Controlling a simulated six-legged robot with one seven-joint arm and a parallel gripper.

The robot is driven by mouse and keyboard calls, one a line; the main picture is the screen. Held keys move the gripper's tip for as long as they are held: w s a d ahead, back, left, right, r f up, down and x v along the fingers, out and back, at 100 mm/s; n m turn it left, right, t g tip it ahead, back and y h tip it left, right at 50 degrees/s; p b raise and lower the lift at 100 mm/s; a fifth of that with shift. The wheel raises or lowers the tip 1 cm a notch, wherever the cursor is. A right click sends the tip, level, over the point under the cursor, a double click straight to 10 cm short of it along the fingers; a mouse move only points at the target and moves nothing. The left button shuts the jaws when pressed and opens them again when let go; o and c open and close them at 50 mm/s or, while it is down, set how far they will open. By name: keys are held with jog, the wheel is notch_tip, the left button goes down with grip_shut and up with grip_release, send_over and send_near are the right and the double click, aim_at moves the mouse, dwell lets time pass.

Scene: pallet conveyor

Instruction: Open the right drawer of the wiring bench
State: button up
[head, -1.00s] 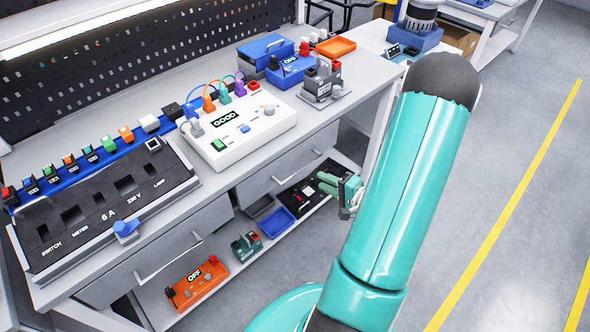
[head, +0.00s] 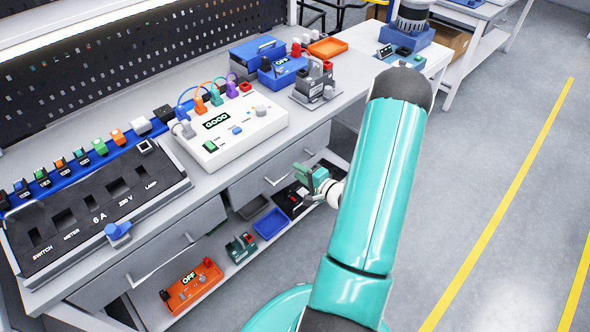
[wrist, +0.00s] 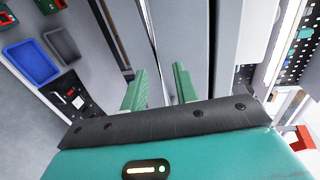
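The wiring bench (head: 330,112) has two grey drawers under its top. The right drawer (head: 255,178) looks shut, and its thin bar handle (head: 278,181) shows on its front. The left drawer (head: 150,255) also looks shut. My gripper (head: 308,175) is in front of the right drawer's right end, just right of the handle. Any contact with the handle cannot be told.
The lower shelf holds a blue tray (head: 270,223), a small green device (head: 241,247) and an orange OFF box (head: 191,285). On top are a white GOOD tester (head: 250,130) and a black switch panel (head: 85,215). The floor to the right is clear.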

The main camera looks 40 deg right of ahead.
jog(key=shift+w+f, duration=0.15)
jog(key=shift+w, duration=0.55)
jog(key=shift+w+f, duration=0.15)
jog(key=shift+w, duration=0.55)
grip_shut()
jog(key=shift+s, duration=0.15)
